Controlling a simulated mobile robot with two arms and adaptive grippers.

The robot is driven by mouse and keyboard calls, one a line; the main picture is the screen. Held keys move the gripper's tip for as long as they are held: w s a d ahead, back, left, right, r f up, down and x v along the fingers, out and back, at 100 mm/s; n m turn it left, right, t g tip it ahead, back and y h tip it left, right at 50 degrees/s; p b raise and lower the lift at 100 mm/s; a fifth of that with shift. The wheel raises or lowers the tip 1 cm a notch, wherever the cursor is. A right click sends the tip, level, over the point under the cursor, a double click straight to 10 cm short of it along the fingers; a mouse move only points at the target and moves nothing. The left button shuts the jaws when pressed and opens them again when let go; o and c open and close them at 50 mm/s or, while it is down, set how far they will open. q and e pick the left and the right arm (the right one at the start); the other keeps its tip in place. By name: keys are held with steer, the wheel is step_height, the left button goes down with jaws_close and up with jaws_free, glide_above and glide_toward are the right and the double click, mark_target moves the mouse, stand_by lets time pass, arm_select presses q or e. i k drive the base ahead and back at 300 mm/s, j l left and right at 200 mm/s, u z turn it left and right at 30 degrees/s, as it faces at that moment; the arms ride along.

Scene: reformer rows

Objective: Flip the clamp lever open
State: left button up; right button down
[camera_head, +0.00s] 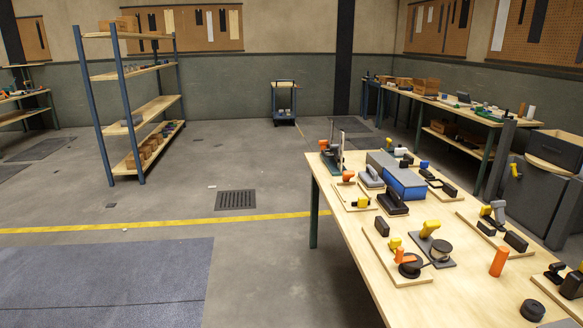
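A wooden workbench (350,218) at the right holds several small fixtures with levers. I cannot tell for sure which one is the clamp. One grey-based fixture has a raised yellow lever (430,228) beside a dark round part (440,250). A board in front of it carries an orange piece (404,256) and a black disc (411,269). Another board at the right has a grey upright lever (498,208) with a yellow piece. At the back left corner stands a tall fixture with an orange handle (326,145). Neither of my grippers is in view.
A blue-and-grey box (405,183) sits among the fixtures. A loose orange cylinder (499,261) and a black round piece (532,310) stand at the bench's right. A shelf rack (122,90) stands at the left. The floor (260,265) left of the bench is clear.

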mark_target(347, 175)
steer(key=i, duration=2.15)
